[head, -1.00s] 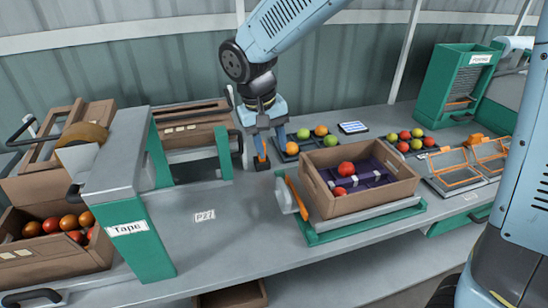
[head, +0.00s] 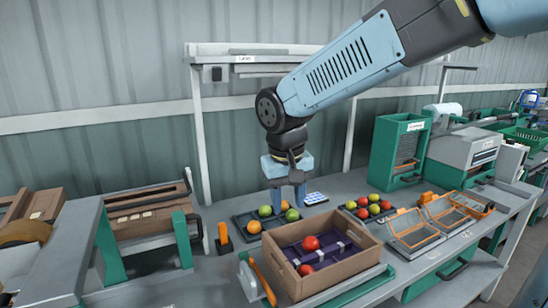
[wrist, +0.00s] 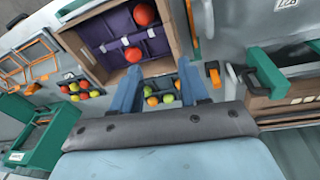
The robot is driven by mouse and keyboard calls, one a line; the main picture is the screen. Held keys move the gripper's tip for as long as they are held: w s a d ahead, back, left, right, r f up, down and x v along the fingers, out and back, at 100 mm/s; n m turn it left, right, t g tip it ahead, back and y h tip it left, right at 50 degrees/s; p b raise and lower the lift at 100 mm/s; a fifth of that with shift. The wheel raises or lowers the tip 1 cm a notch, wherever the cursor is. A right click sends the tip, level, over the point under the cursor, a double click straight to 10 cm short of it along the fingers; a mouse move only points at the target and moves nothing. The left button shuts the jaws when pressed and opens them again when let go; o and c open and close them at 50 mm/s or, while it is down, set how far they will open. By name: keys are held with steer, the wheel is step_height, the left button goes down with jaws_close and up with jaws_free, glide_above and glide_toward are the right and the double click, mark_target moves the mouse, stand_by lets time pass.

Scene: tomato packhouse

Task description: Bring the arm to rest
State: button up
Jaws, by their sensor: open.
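My gripper (head: 288,200) is at the end of my blue arm, pointing down above the back of the bench. It is open; in the wrist view its two fingers (wrist: 160,95) stand apart with nothing held between them. Beyond the fingers is a dark tray (head: 240,222) with orange and green tomatoes (head: 265,211). The brown crate (head: 345,266) with a purple insert and two red tomatoes (head: 311,243) is in front and to the right of my gripper; it also shows in the wrist view (wrist: 88,62).
An orange-handled tool (head: 223,235) stands left of the tray. A second tray of red and green tomatoes (head: 368,205), orange-framed screens (head: 415,232) and a green hopper machine (head: 397,150) are to the right. The green tape station (head: 107,250) is at left.

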steer(key=s+d+r+m+t, duration=0.2)
steer(key=s+d, duration=0.3)
steer(key=d, duration=0.5)
steer(key=s+d+r+m+t, duration=0.1)
steer(key=s+d+r, duration=0.1)
steer(key=s+d, duration=0.4)
steer(key=shift+d+r+m+t+y, duration=0.3)
steer(key=shift+d+r+m+t, duration=0.1)
steer(key=shift+d, duration=2.25)
steer(key=shift+s, duration=0.1)
